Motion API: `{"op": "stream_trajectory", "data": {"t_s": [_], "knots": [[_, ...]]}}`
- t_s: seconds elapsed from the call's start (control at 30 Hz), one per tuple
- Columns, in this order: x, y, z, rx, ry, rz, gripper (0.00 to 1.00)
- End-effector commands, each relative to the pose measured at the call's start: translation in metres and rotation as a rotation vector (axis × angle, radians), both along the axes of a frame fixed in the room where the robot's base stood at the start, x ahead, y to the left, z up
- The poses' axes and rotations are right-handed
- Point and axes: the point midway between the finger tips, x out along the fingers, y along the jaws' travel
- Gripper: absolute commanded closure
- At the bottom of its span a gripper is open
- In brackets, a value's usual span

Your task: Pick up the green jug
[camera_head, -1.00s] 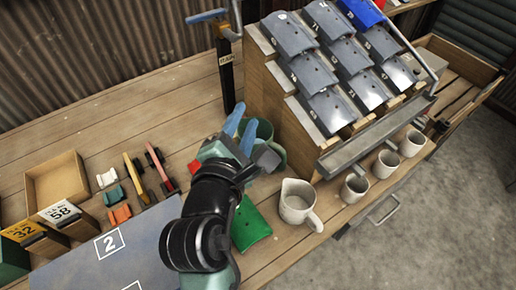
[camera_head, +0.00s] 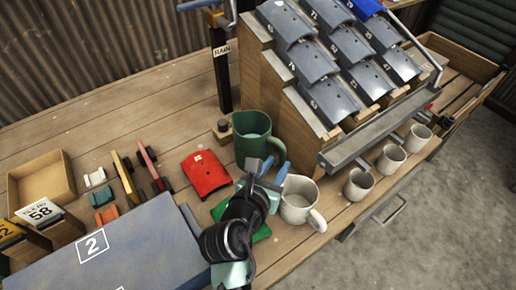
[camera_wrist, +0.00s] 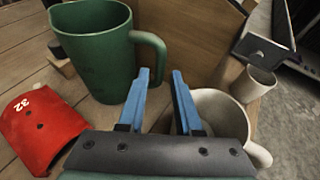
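The green jug (camera_head: 252,136) stands upright on the wooden bench, beside the rack of grey tiles. In the wrist view the jug (camera_wrist: 98,58) is at the upper left, with its handle (camera_wrist: 152,52) pointing right. My gripper (camera_head: 273,167) is in front of the jug. Its two blue fingers (camera_wrist: 161,75) are apart with nothing between them.
A white jug (camera_head: 300,198) stands close to the right of my gripper, partly behind a finger in the wrist view. A red tile (camera_head: 205,174) lies left. A green tile (camera_head: 262,233) lies beneath my arm. Several white cups (camera_head: 359,184) line the bench's right edge.

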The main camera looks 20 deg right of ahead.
Motion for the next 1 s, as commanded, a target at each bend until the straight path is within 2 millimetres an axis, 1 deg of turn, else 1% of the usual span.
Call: {"op": "stream_trajectory", "data": {"t_s": [0.2, 0.3, 0.4, 0.6, 0.63, 0.77, 0.8, 1.0], "knots": [[0.022, -0.019, -0.015, 0.000, -0.001, -0.003, 0.67], [0.031, -0.025, -0.018, 0.000, -0.001, -0.001, 0.67], [0.036, -0.029, -0.020, 0.001, -0.001, 0.000, 0.67], [0.036, -0.029, -0.020, 0.001, -0.001, 0.000, 0.67], [0.036, -0.029, -0.020, 0.001, -0.001, 0.000, 0.68], [0.036, -0.029, -0.020, 0.001, -0.001, 0.000, 0.92], [0.036, -0.029, -0.020, 0.001, -0.001, 0.000, 0.99], [0.036, -0.029, -0.020, 0.001, -0.001, 0.000, 1.00]]}}
